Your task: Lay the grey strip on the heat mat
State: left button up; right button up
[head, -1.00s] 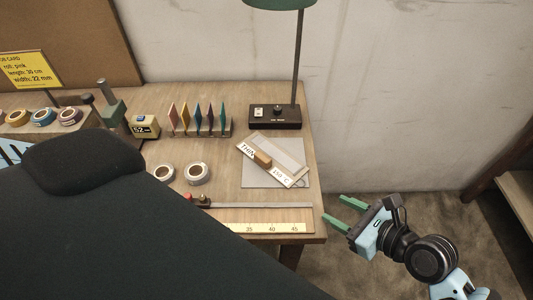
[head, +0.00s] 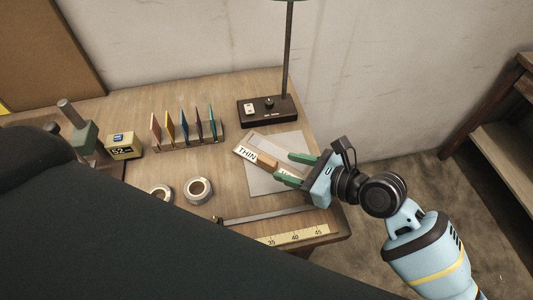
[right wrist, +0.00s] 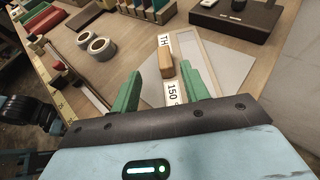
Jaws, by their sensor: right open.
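A grey mat (head: 260,184), which looks like the heat mat, lies at the table's right end; it also shows in the right wrist view (right wrist: 232,85). A white card marked THIN (head: 244,152) lies across it, with a wooden block (head: 268,161) on the card. A paler rectangle shows behind the card. I cannot tell for certain which thing is the grey strip; a long narrow grey bar (head: 270,214) lies along the ruler at the front. My right gripper (head: 282,168) is open and empty over the mat, its fingertips close to the block.
A black control box (head: 267,111) with a lamp post stands behind the mat. Two tape rolls (head: 198,190) lie left of it. Several coloured plates (head: 185,128) stand in a rack. The ruler (head: 296,237) runs along the front edge. A shelf (head: 500,150) stands at the right.

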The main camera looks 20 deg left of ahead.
aim_at(271, 161)
pick_arm(q)
jog(key=shift+d, duration=0.1)
pick_arm(e)
jog(key=shift+a+f, duration=0.1)
jog(key=shift+x, duration=0.9)
jog(key=shift+w+b+x, duration=0.15)
jog(key=shift+b+x, duration=0.2)
jog(key=shift+x, duration=0.95)
jog(key=shift+w+b+x, duration=0.1)
jog(key=shift+b+x, duration=0.25)
jog(key=shift+x, duration=0.95)
jog(key=shift+w+a+f, duration=0.1)
jog(key=shift+f, duration=0.15)
pick_arm(q)
jog(key=shift+s+d+f, duration=0.1)
jog(key=shift+s+f, duration=0.1)
jog(key=shift+f, duration=0.55)
pick_arm(e)
jog(key=shift+c, duration=0.3)
jog(key=c, duration=0.7)
pick_arm(q)
jog(key=shift+s, duration=0.35)
pick_arm(e)
grip_shut()
